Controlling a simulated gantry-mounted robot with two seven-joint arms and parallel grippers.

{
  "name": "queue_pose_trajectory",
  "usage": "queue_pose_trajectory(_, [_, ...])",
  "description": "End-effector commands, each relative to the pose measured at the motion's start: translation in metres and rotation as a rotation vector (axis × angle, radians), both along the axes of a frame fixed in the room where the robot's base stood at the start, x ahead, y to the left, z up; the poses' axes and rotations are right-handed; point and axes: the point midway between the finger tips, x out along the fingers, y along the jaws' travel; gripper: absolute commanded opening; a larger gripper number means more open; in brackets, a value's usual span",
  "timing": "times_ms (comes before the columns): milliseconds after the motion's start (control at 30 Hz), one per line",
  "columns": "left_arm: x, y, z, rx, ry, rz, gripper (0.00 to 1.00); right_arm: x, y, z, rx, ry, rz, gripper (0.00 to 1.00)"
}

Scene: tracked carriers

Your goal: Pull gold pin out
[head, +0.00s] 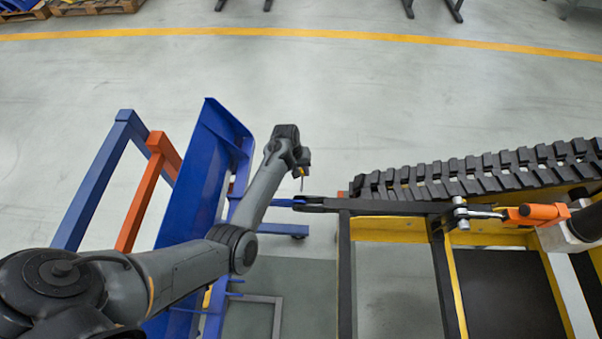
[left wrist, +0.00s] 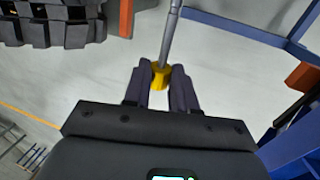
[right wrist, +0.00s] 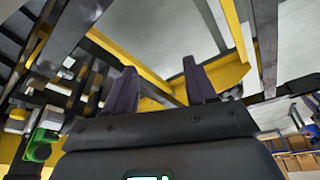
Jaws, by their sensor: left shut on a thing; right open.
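My left gripper (left wrist: 161,88) is shut on the yellow-gold head of the pin (left wrist: 161,77) in the left wrist view. The pin's grey shaft runs up from the head to the top edge of that view. In the head view, my left gripper (head: 300,169) is above the joint where a blue bar (head: 284,202) meets the carrier's black tongue (head: 325,204). The thin shaft shows below the gripper; I cannot tell whether its tip is still in the joint. My right gripper (right wrist: 160,90) is open and empty in the right wrist view, near yellow and grey framework.
A blue panelled cart (head: 195,170) with blue and orange bars stands at the left. The yellow and black carrier frame (head: 392,232), with a black track (head: 480,175) and an orange-handled part (head: 537,213), fills the right. Open grey floor lies beyond them.

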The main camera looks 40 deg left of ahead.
Motion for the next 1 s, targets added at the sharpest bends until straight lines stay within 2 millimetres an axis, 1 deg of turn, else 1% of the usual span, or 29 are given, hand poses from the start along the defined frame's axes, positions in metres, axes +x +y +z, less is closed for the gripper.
queue_pose_trajectory(33, [0.002,0.002,-0.001,0.001,-0.001,0.000,0.00,0.000,0.000,-0.003,0.000,0.000,0.000,0.56])
queue_pose_trajectory(567, [0.016,0.012,-0.002,0.000,0.000,0.000,0.00,0.000,-0.001,-0.017,-0.003,0.000,0.002,0.56])
queue_pose_trajectory(1000, [0.018,0.014,-0.001,0.000,0.000,0.000,0.00,0.000,-0.002,-0.019,-0.008,0.000,0.006,0.56])
